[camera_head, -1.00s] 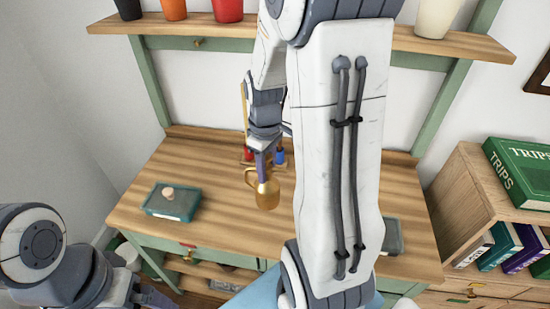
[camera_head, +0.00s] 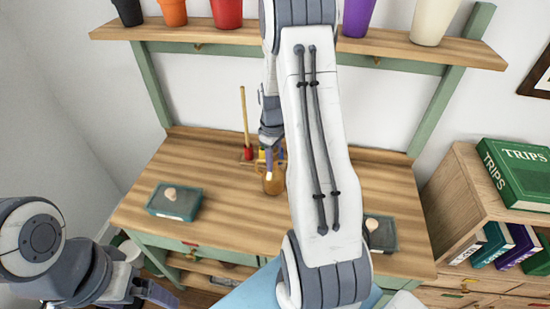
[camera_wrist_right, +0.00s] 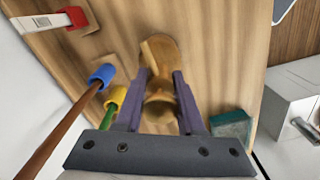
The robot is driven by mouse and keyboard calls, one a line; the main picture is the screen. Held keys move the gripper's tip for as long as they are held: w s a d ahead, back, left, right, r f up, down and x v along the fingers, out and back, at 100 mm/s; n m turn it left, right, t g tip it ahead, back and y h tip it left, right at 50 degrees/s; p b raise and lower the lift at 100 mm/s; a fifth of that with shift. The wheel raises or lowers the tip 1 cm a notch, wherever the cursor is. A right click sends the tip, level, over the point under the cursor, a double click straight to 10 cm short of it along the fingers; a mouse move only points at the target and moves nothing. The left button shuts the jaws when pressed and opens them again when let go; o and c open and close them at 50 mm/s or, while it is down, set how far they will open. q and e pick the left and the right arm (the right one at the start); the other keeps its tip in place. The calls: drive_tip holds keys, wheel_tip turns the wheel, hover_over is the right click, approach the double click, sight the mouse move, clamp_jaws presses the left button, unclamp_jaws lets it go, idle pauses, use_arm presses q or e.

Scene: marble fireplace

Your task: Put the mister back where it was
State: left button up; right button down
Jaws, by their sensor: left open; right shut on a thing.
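The brass-coloured mister (camera_head: 273,182) is over the middle of the wooden bench top (camera_head: 225,215), partly hidden by my right arm. My right gripper (camera_head: 271,148) comes down on it from above. In the right wrist view, my right gripper (camera_wrist_right: 162,82) is shut on the mister (camera_wrist_right: 162,52), its purple fingers on either side. I cannot tell whether the mister touches the bench. My left gripper (camera_head: 153,294) is open and empty, low at the left, away from the bench top.
Upright tools with coloured parts (camera_head: 246,125) stand just behind the mister; a blue one (camera_wrist_right: 103,76) is close in the wrist view. Teal-edged trays (camera_head: 174,202) (camera_head: 381,235) lie left and right. A shelf with pots (camera_head: 228,14) hangs above.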

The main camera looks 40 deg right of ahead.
drive_tip(key=shift+w+d+f, duration=0.1)
drive_tip(key=shift+d, duration=0.05)
drive_tip(key=shift+f, duration=0.15)
drive_tip(key=c, duration=0.5)
unclamp_jaws()
